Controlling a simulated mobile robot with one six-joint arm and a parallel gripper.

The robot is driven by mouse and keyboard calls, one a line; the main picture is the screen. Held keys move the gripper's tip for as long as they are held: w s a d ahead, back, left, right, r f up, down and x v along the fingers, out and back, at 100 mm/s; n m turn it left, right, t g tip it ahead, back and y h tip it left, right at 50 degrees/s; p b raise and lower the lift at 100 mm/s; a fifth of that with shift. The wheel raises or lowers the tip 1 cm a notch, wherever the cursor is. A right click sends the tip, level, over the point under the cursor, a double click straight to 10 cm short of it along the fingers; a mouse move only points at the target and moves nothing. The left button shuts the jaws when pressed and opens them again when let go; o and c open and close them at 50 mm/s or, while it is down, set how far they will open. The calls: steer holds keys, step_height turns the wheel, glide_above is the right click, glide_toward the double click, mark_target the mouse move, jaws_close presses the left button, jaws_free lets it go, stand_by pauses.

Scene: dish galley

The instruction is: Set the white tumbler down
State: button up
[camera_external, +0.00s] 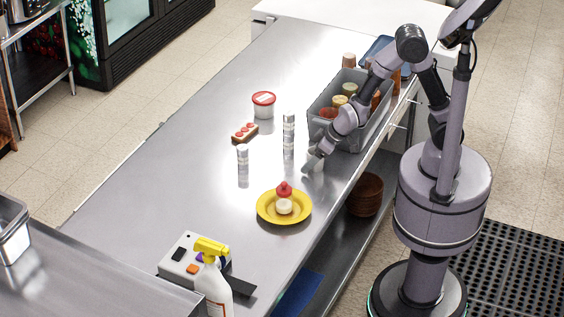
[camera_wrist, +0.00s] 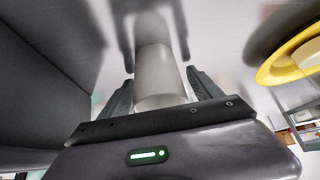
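The white tumbler (camera_wrist: 158,75) is between the two fingers of my gripper (camera_wrist: 160,78) in the wrist view. It appears upright, with its base at the steel counter, where its reflection meets it. A narrow gap shows between the tumbler and the right finger, so the fingers look open around it; the left side is very close. In the external view the tumbler (camera_external: 316,158) is partly hidden by my gripper (camera_external: 318,154), low over the counter (camera_external: 215,120) near its right edge.
A grey bin (camera_external: 350,142) with jars stands just behind my gripper. Two silver-topped shakers (camera_external: 289,132) (camera_external: 243,165) stand to the left. The counter's left part is clear.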

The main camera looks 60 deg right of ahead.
steer(key=s+d+r+m+y+p, duration=0.15)
steer(key=s+r+p, duration=0.3)
steer(key=r, duration=0.65)
steer(key=s+d+r+m+y+p, duration=0.15)
steer(key=s+r+p, duration=0.3)
steer(key=r, duration=0.75)
steer(key=s+d+r+m+h, duration=0.2)
steer(key=s+d+r, duration=0.3)
steer(key=s+d, duration=0.3)
steer(key=shift+s+d+r+m+g, duration=0.2)
steer(key=shift+s+m+g, duration=0.3)
steer(key=shift+s, duration=0.45)
step_height(320, 180, down, 5)
steer(key=b, duration=0.4)
steer(key=shift+r, duration=0.2)
